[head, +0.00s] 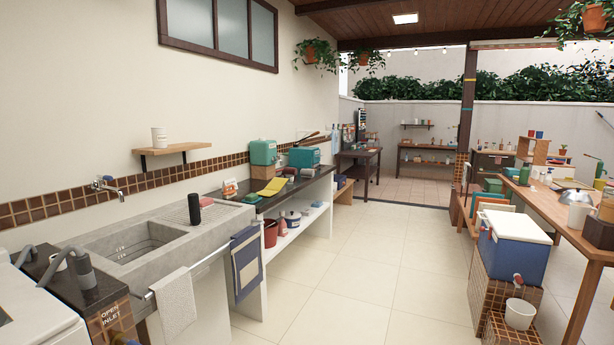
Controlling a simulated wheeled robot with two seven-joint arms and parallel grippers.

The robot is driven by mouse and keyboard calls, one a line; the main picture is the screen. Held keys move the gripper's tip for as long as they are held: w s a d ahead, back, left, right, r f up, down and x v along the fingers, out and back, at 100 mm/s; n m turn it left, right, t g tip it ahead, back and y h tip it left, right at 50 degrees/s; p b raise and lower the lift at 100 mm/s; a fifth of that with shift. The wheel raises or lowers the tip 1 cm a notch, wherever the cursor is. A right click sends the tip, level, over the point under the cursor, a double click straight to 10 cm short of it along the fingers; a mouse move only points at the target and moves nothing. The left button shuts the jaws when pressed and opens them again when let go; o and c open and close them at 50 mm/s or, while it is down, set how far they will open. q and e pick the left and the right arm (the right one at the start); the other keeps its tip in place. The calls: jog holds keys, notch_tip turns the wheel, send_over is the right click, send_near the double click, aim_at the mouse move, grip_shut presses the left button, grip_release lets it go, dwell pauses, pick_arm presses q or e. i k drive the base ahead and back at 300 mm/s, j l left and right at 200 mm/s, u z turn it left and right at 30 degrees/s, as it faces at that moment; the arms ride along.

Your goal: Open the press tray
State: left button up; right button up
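I cannot make out a press tray for certain in the head view. A teal appliance (304,157) with a dark bar above it stands at the far end of the dark counter along the left wall; whether it is a press, and whether any tray on it is open or shut, is too small to tell. A second teal appliance (263,151) stands just left of it. Neither of my grippers is in view.
A concrete sink (210,212) and a towel rail with a white towel (176,300) line the left. A blue cooler (513,246) on a tiled block and a wooden table (548,205) stand on the right. The tiled floor (365,270) between is clear.

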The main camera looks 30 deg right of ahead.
aim_at(316, 155)
jog(key=i+l+z, duration=0.3)
jog(key=z, duration=0.15)
jog(key=i+l+z, duration=0.55)
jog(key=i+z, duration=0.35)
jog(key=i+l+z, duration=0.1)
jog(key=i+z, duration=0.4)
jog(key=i, duration=0.75)
jog(key=i+u, duration=0.15)
jog(key=i, duration=0.4)
jog(key=i+u, duration=0.15)
jog(key=i, duration=0.45)
jog(key=i+l+u, duration=0.15)
jog(key=i, duration=0.4)
jog(key=i+l+u, duration=0.15)
jog(key=i, duration=0.45)
